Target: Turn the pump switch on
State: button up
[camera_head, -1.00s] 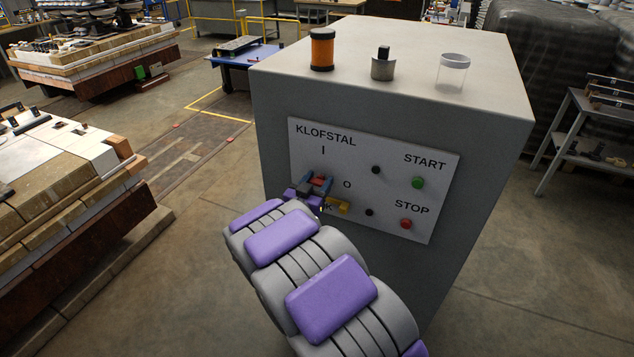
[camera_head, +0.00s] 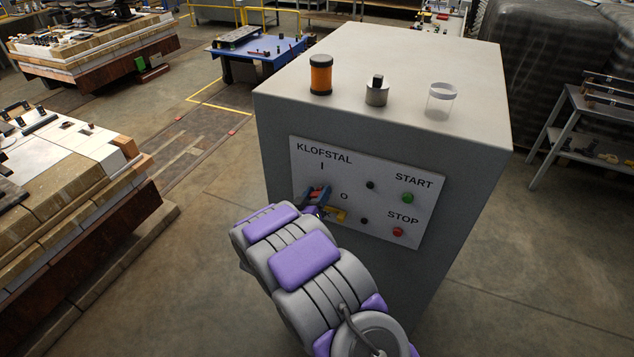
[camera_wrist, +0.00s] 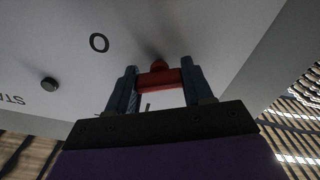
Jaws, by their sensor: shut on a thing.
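The grey cabinet (camera_head: 345,150) has a white KLOFSTAL panel (camera_head: 425,232) on its front. A red switch handle (camera_wrist: 160,79) stands out from the panel, between the two blue-grey fingers of my gripper (camera_wrist: 159,74) in the wrist view. The fingers are shut on it from both sides. In the head view my gripper (camera_head: 317,193) is at the left of the panel, below the "I" mark and left of the "O" mark. My arm hides the panel's lower left, and the handle's exact angle is hard to tell.
A green START button (camera_head: 408,198) and a red STOP button (camera_head: 398,231) are on the panel's right. A brick-sided bench (camera_head: 60,190) is at left.

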jog(key=n+p, duration=0.2)
jog(key=p, duration=0.1)
jog(key=r+n+p, duration=0.1)
jog(key=p, duration=0.1)
jog(key=shift+w+a, duration=0.1)
jog(key=shift+a, duration=0.15)
jog(key=n+p, duration=0.2)
jog(key=n, duration=0.1)
jog(key=shift+f+p, duration=0.25)
jog(key=shift+p, duration=0.15)
jog(key=n+p, duration=0.2)
jog(key=n, duration=0.1)
jog(key=shift+f+n, duration=0.1)
jog(key=shift+n, duration=0.2)
jog(key=shift+f+n+p, duration=0.15)
jog(key=shift+n+p, duration=0.5)
jog(key=shift+n, duration=0.95)
